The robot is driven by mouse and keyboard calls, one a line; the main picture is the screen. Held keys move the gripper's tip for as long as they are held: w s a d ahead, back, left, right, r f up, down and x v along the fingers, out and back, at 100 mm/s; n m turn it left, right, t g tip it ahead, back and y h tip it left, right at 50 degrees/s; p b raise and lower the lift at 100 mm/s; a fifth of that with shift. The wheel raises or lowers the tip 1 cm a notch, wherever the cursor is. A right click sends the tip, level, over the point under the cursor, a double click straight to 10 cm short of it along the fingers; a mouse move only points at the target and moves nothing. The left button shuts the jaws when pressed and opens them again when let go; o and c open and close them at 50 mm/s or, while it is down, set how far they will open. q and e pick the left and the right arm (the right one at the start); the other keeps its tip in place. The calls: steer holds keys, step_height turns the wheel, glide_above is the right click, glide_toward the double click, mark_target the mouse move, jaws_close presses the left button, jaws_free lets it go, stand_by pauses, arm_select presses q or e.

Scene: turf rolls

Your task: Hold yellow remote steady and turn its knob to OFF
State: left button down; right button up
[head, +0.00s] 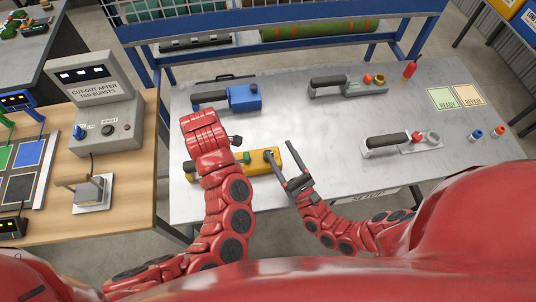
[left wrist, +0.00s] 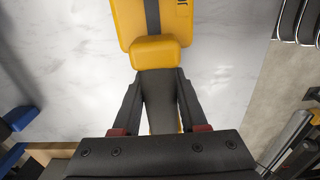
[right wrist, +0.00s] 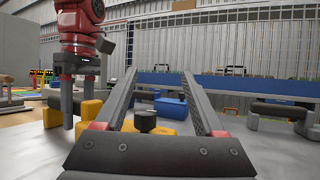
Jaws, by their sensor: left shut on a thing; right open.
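The yellow remote (head: 258,169) lies on the grey table, partly hidden behind my left arm in the head view. It shows a green button (head: 246,157). In the left wrist view my left gripper (left wrist: 158,80) is shut on the dark handle of the yellow remote (left wrist: 185,25). My left fingers also show at left in the right wrist view, pointing down at yellow parts. My right gripper (head: 280,150) is open at the remote's right end. In the right wrist view a black knob (right wrist: 145,121) shows between its spread fingers (right wrist: 158,74). The knob's setting cannot be read.
A blue remote (head: 243,97) and a grey one (head: 345,86) lie farther back. Another grey remote (head: 400,145) lies at right, near small red and blue pieces. Green and orange pads (head: 442,98) are at back right. A grey control box (head: 105,130) stands on the left wooden table.

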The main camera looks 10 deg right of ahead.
steer(key=s+d+f+n+g+y, duration=0.1)
steer(key=d+n+g+y, duration=0.1)
steer(key=g, duration=0.2)
steer(key=d+f+n+g+y, duration=0.2)
steer(key=n+g, duration=0.1)
steer(key=g, duration=0.1)
steer(key=s+d+f+n+g+y, duration=0.1)
steer(key=d+f+n+g+y, duration=0.1)
steer(key=g, duration=0.2)
steer(key=shift+s+d, duration=0.35)
steer(key=shift+f+g, duration=0.1)
steer(key=shift+g, duration=0.2)
steer(key=x, duration=1.1)
steer(key=shift+w+a, duration=0.25)
steer(key=shift+a, duration=0.05)
jaws_close()
